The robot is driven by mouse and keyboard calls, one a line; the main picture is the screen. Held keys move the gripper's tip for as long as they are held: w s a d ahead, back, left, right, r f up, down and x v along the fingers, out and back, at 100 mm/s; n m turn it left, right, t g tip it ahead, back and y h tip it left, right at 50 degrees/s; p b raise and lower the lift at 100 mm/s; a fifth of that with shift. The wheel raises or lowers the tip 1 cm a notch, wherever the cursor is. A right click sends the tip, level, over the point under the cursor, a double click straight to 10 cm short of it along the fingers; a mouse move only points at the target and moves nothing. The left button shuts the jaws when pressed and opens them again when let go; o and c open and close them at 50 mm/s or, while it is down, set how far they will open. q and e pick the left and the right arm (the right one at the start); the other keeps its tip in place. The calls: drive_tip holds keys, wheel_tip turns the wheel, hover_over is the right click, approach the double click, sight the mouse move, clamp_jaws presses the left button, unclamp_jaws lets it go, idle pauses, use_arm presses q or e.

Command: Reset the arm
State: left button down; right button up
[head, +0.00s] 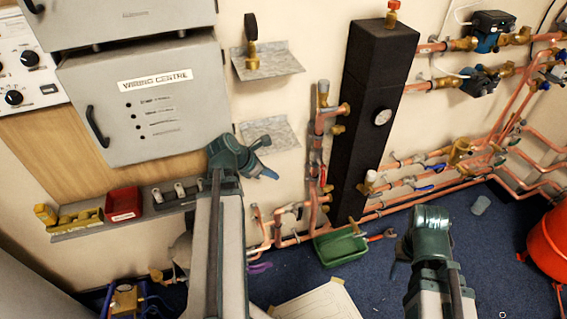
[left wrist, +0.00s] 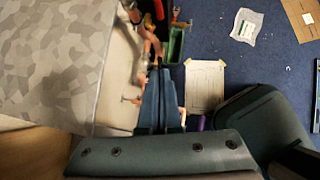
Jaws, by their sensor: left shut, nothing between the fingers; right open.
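My left arm reaches up from the bottom of the head view, and my left gripper (head: 268,172) is in front of the wall, just right of the grey wiring centre box (head: 150,100). It is shut with nothing in it. In the left wrist view its blue fingers (left wrist: 158,75) lie together in front of the pipes, with a speckled grey plate large at the left. My right gripper (head: 396,258) is low at the right of the head view, above the blue floor. It is open and looks empty; its fingers are mostly hidden behind its own body.
A black column (head: 370,110) with copper pipes (head: 440,160) runs along the wall. A shelf holds a red bin (head: 124,203) and a yellow level (head: 75,219). A green bin (head: 340,248) is low between my arms. An orange bucket (head: 549,245) stands far right.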

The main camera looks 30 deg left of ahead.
use_arm(q)
drive_tip(key=s+d+m+g+y+p, duration=0.1)
drive_tip(key=s+d+m+g+p, duration=0.1)
drive_tip(key=d+m, duration=0.9)
drive_tip(key=s+d+r+m+g+y+p, duration=0.1)
drive_tip(key=s+d+m+g+y+p, duration=0.1)
drive_tip(key=d+m, duration=0.9)
drive_tip(key=s+d+r+m+g+y+p, duration=0.1)
drive_tip(key=s+d+m+g+p, duration=0.2)
drive_tip(key=d+m, duration=0.8)
drive_tip(key=shift+d+r+m, duration=0.15)
drive_tip(key=shift+r+m, duration=0.1)
drive_tip(key=shift+m, duration=0.55)
